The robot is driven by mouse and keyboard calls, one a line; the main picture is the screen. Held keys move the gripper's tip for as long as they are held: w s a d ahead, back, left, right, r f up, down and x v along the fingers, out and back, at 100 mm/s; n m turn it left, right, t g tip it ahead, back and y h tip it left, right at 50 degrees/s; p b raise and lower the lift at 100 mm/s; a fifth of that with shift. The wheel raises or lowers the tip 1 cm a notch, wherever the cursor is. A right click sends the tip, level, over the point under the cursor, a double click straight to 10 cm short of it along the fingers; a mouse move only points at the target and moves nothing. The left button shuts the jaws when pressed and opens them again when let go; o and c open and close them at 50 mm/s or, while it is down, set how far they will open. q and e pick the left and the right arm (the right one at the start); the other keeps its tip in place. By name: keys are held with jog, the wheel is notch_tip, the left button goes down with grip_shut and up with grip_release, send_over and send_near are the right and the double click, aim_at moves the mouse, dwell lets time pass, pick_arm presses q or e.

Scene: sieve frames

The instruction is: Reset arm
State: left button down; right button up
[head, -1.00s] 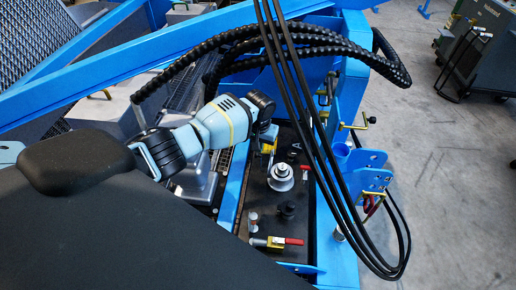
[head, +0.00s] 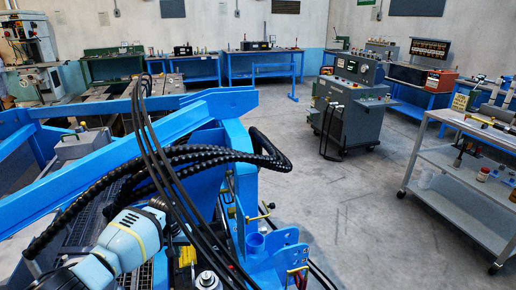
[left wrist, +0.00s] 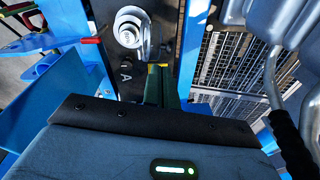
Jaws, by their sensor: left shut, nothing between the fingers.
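My left arm reaches in from the lower left of the head view. My left gripper (left wrist: 158,74) shows in the left wrist view as a narrow pair of fingers with yellow at the tips, shut and empty. It is over the dark panel (left wrist: 108,62) marked with a letter A, beside a round silver fitting (left wrist: 130,28). I cannot tell whether the fingertips touch anything. The silver fitting also shows at the bottom of the head view (head: 208,281). My right gripper is in neither view.
The blue frame (head: 237,131) surrounds the panel, with black hoses (head: 150,160) and cables hanging across the arm. A red handle (left wrist: 92,40) is near the fitting. A grey cart (head: 455,185) and a machine (head: 345,105) stand to the right. The floor between is clear.

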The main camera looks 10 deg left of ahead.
pick_arm(q)
jog(key=s+d+f+m+t+h, duration=0.3)
jog(key=s+d+f+m, duration=0.1)
jog(key=s+d+f, duration=1.2)
jog(key=s+d+f+t, duration=0.1)
jog(key=s+f+t, duration=0.1)
jog(key=s, duration=0.9)
jog(key=s+a+r+t, duration=0.2)
jog(key=s+r, duration=0.4)
jog(key=s, duration=0.6)
jog(key=shift+s+a+r+m+t, duration=0.2)
jog(key=shift+s+a+m+t, duration=0.15)
jog(key=shift+a, duration=0.2)
jog(key=shift+w, duration=0.1)
